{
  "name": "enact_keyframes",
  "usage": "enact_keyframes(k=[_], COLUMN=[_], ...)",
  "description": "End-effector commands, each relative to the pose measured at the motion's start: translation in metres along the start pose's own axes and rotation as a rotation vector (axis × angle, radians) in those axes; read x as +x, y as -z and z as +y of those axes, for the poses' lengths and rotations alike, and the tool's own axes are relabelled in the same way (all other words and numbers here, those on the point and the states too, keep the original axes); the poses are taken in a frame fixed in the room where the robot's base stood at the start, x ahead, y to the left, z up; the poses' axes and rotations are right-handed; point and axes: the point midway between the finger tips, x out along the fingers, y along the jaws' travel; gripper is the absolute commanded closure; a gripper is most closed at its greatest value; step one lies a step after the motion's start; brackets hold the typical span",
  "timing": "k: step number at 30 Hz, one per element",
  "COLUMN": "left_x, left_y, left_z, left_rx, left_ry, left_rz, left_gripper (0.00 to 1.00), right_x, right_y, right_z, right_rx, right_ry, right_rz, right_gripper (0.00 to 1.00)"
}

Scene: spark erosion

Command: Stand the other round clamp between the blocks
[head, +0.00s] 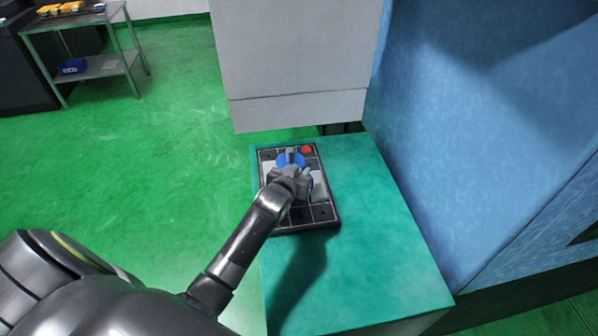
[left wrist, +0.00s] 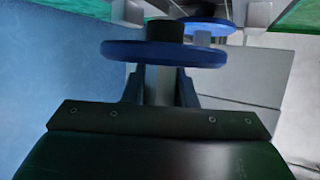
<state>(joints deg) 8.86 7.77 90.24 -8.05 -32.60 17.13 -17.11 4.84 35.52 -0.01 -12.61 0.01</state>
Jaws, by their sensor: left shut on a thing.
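My left gripper (head: 290,172) is over the dark tray on the teal table top, and its arm hides part of the tray. In the left wrist view it is shut on a round clamp (left wrist: 160,54), a blue disc with a black top. Beyond it is a second blue disc (left wrist: 212,28) with a pale stem, partly covered. Two grey blocks, one to the left (left wrist: 132,12) and one to the right (left wrist: 257,14), show at the top of that view. In the head view a blue disc (head: 286,158) shows past the gripper; I cannot tell which one. My right gripper is not in view.
The dark tray (head: 322,196) has several compartments, with a red round thing (head: 306,149) at its far right. A grey-white cabinet (head: 297,60) overhangs the far end, and a blue wall (head: 460,130) stands to the right. The near table top (head: 375,270) is clear.

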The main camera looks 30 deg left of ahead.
Motion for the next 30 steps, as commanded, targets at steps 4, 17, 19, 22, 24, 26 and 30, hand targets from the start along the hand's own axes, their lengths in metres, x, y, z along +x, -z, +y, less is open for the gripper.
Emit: enact_keyframes(k=[4, 17, 19, 22, 24, 26, 30], left_x=[0.006, 0.016, 0.016, 0.017, 0.017, 0.017, 0.017], left_y=[-0.012, -0.035, -0.037, -0.038, -0.038, -0.038, -0.038], left_z=[0.0, 0.0, 0.0, 0.0, 0.0, 0.0, 0.0], left_rx=[0.0, 0.001, 0.001, 0.001, 0.001, 0.001, 0.0], left_ry=[-0.001, -0.001, -0.001, -0.001, -0.001, -0.001, -0.001], left_rz=[0.005, 0.006, 0.006, 0.006, 0.006, 0.006, 0.005], left_gripper=[1.0, 1.0, 1.0, 1.0, 1.0, 1.0, 0.67], right_x=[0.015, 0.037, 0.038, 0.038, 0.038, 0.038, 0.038], right_y=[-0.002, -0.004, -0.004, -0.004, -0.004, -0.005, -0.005], right_z=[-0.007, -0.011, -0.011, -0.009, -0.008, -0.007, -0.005], right_rx=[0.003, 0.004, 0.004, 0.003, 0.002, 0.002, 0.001], right_ry=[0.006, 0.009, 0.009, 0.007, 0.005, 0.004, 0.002], right_rz=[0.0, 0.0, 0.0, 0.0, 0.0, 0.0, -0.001], right_gripper=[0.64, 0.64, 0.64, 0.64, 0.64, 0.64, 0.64])
